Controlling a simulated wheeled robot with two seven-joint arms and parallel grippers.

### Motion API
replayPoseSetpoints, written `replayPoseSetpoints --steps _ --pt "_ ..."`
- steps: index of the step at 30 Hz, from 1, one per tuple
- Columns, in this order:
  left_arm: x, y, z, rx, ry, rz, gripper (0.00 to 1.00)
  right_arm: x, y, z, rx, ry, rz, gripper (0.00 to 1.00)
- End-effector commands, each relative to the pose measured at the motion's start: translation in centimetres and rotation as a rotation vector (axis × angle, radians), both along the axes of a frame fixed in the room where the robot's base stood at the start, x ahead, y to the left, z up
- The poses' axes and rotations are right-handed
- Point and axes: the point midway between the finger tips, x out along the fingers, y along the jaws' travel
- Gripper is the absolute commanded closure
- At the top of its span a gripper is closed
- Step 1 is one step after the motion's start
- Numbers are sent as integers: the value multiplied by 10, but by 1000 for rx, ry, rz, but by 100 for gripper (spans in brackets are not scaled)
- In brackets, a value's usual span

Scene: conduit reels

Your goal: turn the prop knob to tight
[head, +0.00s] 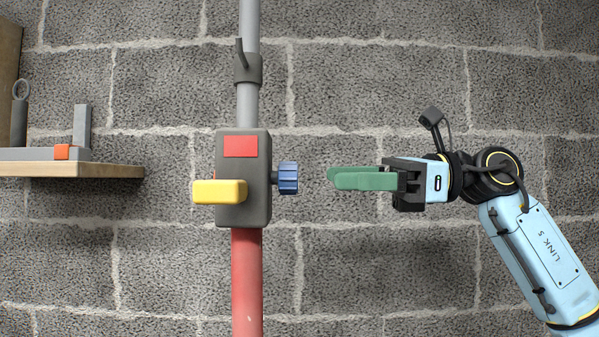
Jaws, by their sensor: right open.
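The prop knob (288,178) is a small blue ribbed knob on the right side of a dark grey clamp box (257,205). The box sits on an upright prop, with a red lower tube (247,285) and a grey upper tube (249,30). A yellow handle (219,191) sticks out at the front left of the box, and a red patch (241,146) is on its upper face. My right gripper (331,178) has green fingers pointing left at the knob's height, with a gap between them and the knob. It is open and empty. My left gripper is not in view.
A dark collar with a small lever (247,69) sits higher on the prop. A wooden shelf (75,170) at the left holds grey parts and an orange block (62,152). A grey block wall (400,280) stands behind. The space between gripper and knob is clear.

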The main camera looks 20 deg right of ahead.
Motion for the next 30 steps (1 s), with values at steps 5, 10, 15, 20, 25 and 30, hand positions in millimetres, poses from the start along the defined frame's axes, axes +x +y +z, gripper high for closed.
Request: replayPoseSetpoints --steps 5,10,15,20,25,30 --pt "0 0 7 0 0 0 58 10 36 2 1 0 3 43" --pt "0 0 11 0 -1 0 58 16 57 2 2 0 2 43" --pt "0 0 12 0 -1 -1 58 19 67 1 2 0 1 43" --pt "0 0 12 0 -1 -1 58 19 67 0 2 0 0 43" --pt "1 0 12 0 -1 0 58 19 67 0 2 0 0 51" --pt "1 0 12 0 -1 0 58 19 67 0 2 0 0 73"
